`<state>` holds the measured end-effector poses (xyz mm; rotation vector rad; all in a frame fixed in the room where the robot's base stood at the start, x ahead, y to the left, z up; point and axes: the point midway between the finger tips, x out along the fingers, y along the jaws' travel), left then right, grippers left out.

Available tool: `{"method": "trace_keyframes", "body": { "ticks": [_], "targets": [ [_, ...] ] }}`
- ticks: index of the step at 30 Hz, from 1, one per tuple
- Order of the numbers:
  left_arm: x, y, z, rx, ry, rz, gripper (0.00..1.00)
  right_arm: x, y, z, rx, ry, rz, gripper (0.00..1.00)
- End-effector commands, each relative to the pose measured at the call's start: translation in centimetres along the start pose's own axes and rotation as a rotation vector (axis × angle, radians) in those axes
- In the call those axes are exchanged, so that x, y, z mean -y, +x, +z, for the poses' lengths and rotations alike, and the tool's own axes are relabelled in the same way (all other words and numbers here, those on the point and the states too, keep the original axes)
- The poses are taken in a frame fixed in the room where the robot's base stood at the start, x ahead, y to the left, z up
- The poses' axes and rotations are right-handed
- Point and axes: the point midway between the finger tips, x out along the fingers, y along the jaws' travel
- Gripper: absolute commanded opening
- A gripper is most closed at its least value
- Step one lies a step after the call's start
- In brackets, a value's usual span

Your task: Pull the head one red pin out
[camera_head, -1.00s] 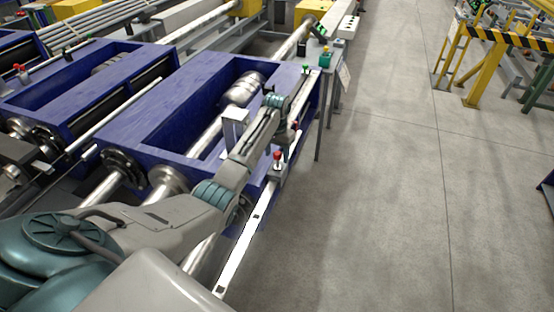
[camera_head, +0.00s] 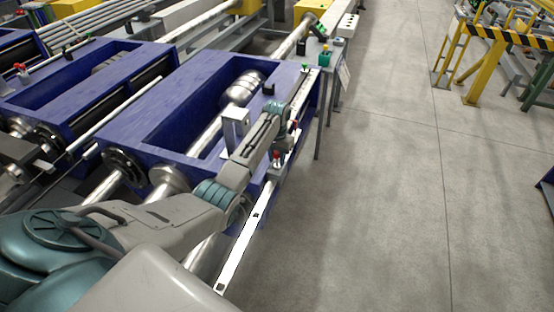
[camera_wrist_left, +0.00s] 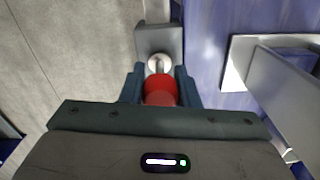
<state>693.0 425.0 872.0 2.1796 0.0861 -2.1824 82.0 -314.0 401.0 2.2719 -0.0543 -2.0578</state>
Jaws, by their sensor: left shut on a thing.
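A red pin (camera_wrist_left: 160,90) with a round head and a pale metal shank shows in the left wrist view. My left gripper (camera_wrist_left: 160,88) is shut on its red head, one dark finger on each side. The shank end meets a grey block (camera_wrist_left: 158,40). In the head view my left gripper (camera_head: 293,128) is small and partly hidden by my wrist, beside the white rail. My right gripper is not in view.
The blue frame (camera_head: 130,105) with a metal shaft lies left of the rail (camera_head: 245,235). A pale upright bracket (camera_head: 235,128) stands on the frame, close to my arm; it also shows in the wrist view (camera_wrist_left: 290,95). Open concrete floor (camera_head: 390,200) lies to the right.

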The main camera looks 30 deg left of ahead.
Motion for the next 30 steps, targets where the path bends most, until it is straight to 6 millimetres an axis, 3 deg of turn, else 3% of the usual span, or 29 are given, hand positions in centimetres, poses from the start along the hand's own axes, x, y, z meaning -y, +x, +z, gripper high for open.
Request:
{"method": "trace_keyframes", "body": {
  "ticks": [5, 16, 21, 30],
  "targets": [
    [0.0, -2.2, -0.1, -0.006, 0.000, -0.001, 0.03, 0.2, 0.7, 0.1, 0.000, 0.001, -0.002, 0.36],
    [0.0, -8.9, -0.1, -0.004, 0.000, 0.000, 0.03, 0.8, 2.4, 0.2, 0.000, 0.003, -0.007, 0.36],
    [0.0, -10.3, 0.0, -0.001, 0.000, 0.000, 0.03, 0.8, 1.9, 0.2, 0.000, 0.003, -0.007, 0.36],
    [0.0, -10.9, -0.1, -0.001, 0.000, 0.000, 0.03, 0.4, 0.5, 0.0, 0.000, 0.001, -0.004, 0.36]
  ]
}}
